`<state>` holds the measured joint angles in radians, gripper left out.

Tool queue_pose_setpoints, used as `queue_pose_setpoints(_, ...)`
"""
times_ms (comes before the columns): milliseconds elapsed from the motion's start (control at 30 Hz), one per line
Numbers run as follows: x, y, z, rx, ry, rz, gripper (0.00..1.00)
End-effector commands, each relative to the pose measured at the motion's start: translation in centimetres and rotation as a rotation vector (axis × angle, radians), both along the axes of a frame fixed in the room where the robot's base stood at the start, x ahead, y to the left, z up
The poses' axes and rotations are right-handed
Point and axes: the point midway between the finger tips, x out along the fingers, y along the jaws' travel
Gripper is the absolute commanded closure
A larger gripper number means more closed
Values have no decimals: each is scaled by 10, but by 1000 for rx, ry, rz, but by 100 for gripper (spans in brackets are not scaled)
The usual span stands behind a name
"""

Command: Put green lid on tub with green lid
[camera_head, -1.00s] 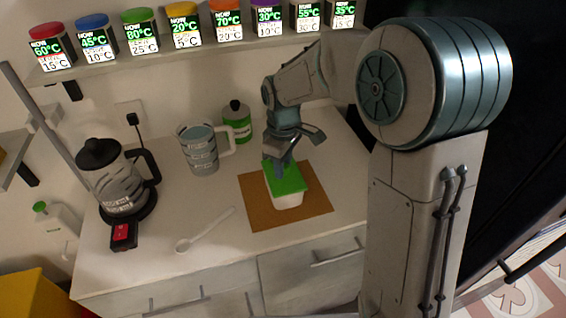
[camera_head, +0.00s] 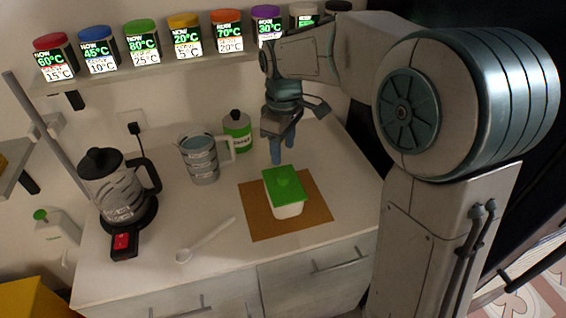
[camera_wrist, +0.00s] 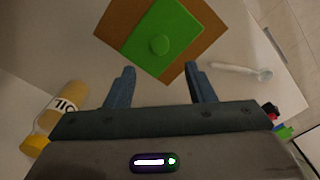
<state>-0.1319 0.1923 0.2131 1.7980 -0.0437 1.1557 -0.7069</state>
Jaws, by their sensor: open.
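The white tub (camera_head: 289,210) stands on a brown board on the counter. The green lid (camera_head: 284,184) lies on top of the tub, covering it; whether it is fully pressed down I cannot tell. In the wrist view the green lid (camera_wrist: 166,52) shows from above with a round knob, beyond the fingertips. My gripper (camera_head: 277,160) is open and empty, above and behind the tub, apart from the lid. Its two fingers also show spread in the wrist view (camera_wrist: 160,72).
The brown board (camera_head: 257,218) lies under the tub.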

Motion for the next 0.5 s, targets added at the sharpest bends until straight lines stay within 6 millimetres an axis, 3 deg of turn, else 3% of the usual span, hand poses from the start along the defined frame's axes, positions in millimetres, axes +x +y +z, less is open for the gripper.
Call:
queue_pose_setpoints(200, 0, 0, 31, 0, -1, -1, 51)
queue_pose_setpoints(500, -5, -6, 39, -2, -8, -30, 51)
